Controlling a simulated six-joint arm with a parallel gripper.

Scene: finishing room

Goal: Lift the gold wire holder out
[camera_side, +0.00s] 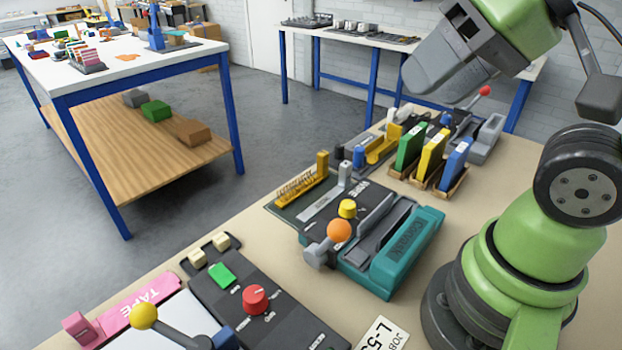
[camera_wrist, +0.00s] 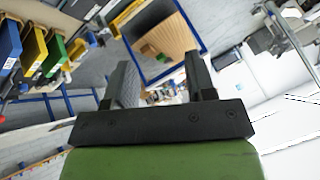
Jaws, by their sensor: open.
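A yellow upright holder (camera_side: 432,155) stands in the middle slot of a wooden rack, between a green holder (camera_side: 410,148) and a blue holder (camera_side: 456,164). A gold toothed wire strip (camera_side: 300,187) lies on a dark base farther left, beside a yellow post. I cannot tell which of these the task calls the gold wire holder. The upright yellow holder also shows at the upper left of the wrist view (camera_wrist: 33,52). My gripper (camera_wrist: 162,78) is open and empty, away from these things. Its fingertips cannot be made out in the side view.
A teal and dark machine (camera_side: 408,255) with an orange-knobbed lever stands in front of the rack. A dark control box (camera_side: 262,305) with a red knob and a pink tape box (camera_side: 140,303) lie at the front left. The floor beyond the bench is clear.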

